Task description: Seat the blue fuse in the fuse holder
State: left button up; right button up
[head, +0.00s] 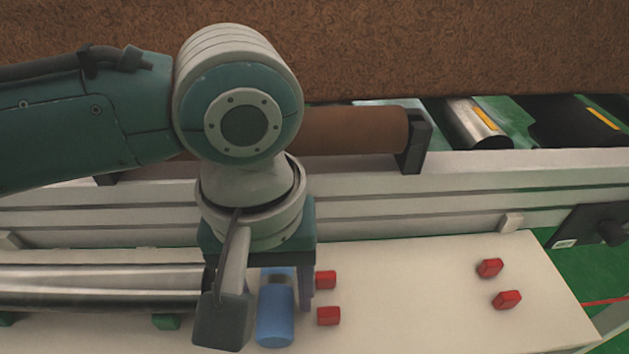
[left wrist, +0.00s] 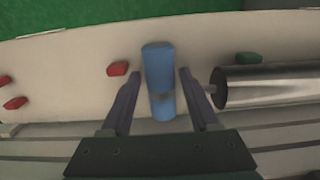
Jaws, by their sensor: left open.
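The blue fuse (head: 275,316) is a blue cylinder with a greyish band, on the white board below my left gripper (head: 270,302). In the left wrist view the fuse (left wrist: 158,72) lies between the two fingers of the left gripper (left wrist: 158,82). The fingers are open, with a gap on each side of the fuse. In the head view the wrist housing hides part of the gripper. I cannot tell for sure which part is the fuse holder; small red blocks (head: 490,267) stand in pairs on the board. My right gripper is not in view.
A shiny metal roller (head: 100,285) lies left of the fuse. A pale rail (head: 420,200) runs behind the board, with a brown roller (head: 355,132) and a large brown panel (head: 420,45) beyond. The board (head: 410,300) is clear between the red pairs.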

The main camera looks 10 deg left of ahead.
pick_arm(q)
jog(key=shift+f, duration=0.45)
jog(key=shift+c, duration=0.2)
grip_shut()
